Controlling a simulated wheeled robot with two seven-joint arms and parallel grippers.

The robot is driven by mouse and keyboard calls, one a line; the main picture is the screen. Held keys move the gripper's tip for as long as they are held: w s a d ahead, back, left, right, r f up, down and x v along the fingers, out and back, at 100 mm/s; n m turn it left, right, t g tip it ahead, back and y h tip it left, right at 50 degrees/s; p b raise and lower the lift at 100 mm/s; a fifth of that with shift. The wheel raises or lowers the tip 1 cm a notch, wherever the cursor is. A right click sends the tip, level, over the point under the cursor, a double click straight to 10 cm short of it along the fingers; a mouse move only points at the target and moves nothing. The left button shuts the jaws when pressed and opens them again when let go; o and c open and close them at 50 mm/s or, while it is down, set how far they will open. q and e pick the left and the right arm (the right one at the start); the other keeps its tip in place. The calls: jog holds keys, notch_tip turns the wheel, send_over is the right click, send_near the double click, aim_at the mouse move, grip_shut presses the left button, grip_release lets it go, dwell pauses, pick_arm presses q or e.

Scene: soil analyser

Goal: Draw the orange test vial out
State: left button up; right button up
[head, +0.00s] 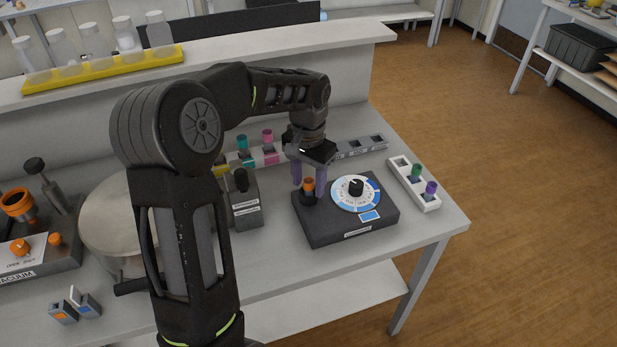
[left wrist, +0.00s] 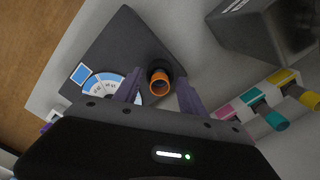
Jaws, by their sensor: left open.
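The orange test vial (head: 308,184) stands upright in the dark analyser box (head: 350,229), near its left side. In the left wrist view its orange rim (left wrist: 160,84) shows in a black socket. My left gripper (head: 308,178) is above the box with its purple fingers pointing down, one on each side of the vial. In the left wrist view the open fingers (left wrist: 158,92) straddle the vial with a gap to it on either side. My right gripper is in neither view.
A blue-and-white dial (head: 357,193) with a black knob is beside the vial on the box. A white rack (head: 404,178) with green and purple vials stands right. A long rack (head: 361,147) with teal and pink vials lies behind. A metal pot (head: 105,222) stands left.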

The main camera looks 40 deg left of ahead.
aim_at(309, 181)
pick_arm(q)
grip_shut()
dwell(0.3)
dwell(0.6)
jog(key=shift+r+p, duration=0.6)
jog(key=shift+r, duration=0.15)
dwell(0.7)
jog(key=shift+r+p, duration=2.2)
jog(key=shift+r, duration=0.7)
